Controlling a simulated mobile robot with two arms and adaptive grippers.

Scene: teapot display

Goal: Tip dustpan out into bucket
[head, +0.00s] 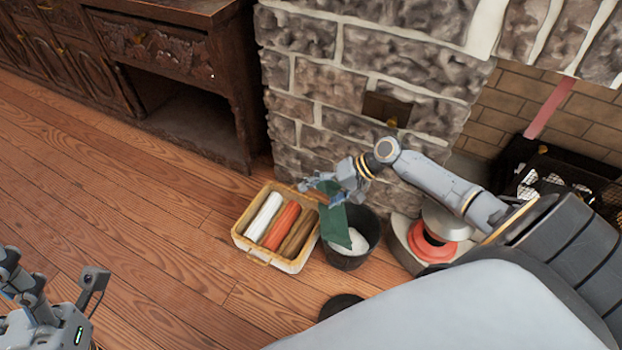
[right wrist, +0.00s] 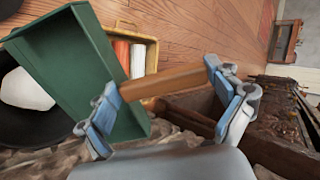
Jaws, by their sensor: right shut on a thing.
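The green dustpan (head: 334,222) hangs steeply tilted over the dark bucket (head: 346,262) in the head view, its lower end at the bucket's mouth. My right gripper (head: 328,192) is shut on its brown handle (right wrist: 165,82). In the right wrist view the dustpan (right wrist: 70,65) shows its green pan, with no debris visible on it. A white lump (head: 356,243) lies inside the bucket, also visible in the right wrist view (right wrist: 25,90). My left gripper (head: 12,272) is at the lower left edge, away from these things; its jaws are unclear.
A yellow crate (head: 244,244) with white, orange and brown rolls stands left of the bucket. A red and grey round object (head: 432,245) stands right of it. The stone fireplace wall (head: 345,95) rises behind. A carved wooden cabinet (head: 165,45) is at upper left. Floor at left is clear.

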